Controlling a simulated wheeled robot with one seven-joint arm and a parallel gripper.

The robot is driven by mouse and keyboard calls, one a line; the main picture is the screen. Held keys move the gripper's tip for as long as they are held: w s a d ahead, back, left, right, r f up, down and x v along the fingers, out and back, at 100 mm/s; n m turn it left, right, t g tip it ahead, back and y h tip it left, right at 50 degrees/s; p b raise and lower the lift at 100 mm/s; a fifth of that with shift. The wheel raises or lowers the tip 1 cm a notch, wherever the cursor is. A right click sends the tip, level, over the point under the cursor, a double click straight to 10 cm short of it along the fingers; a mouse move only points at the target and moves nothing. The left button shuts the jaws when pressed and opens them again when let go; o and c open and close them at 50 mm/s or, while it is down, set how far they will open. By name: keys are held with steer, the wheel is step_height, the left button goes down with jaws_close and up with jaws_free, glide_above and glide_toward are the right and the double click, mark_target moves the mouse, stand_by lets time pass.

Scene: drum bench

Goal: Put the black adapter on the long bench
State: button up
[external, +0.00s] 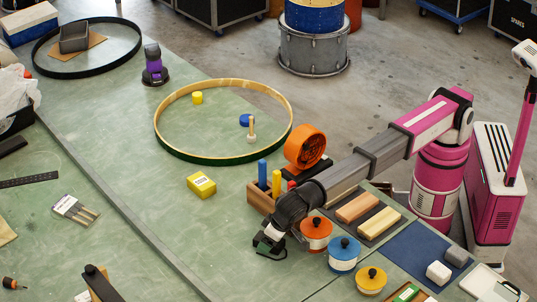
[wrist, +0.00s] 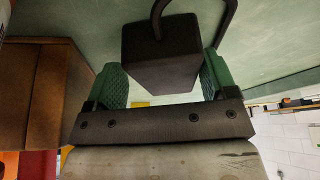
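The black adapter (wrist: 160,50) is a dark block with a black cord looping from it in the wrist view. It sits between the two green fingers of my gripper (wrist: 163,82), with a finger against each side. In the external view my gripper (external: 270,242) is low over the green bench top (external: 130,150), at the front of the wooden block holder. The adapter is mostly hidden there, and I cannot tell whether it touches the surface. The long green bench runs from the upper left to the front, with a grey strip along it.
A wooden holder (external: 260,196) with coloured cylinders and an orange tape roll (external: 305,147) stand close behind my gripper. Orange (external: 316,234) and blue-lidded (external: 343,254) pots stand just right. A yellow box (external: 201,185) and a large hoop (external: 160,138) lie beyond. Bench left of my gripper is clear.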

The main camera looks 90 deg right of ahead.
steer(key=v, duration=1.2)
steer(key=shift+r, duration=0.15)
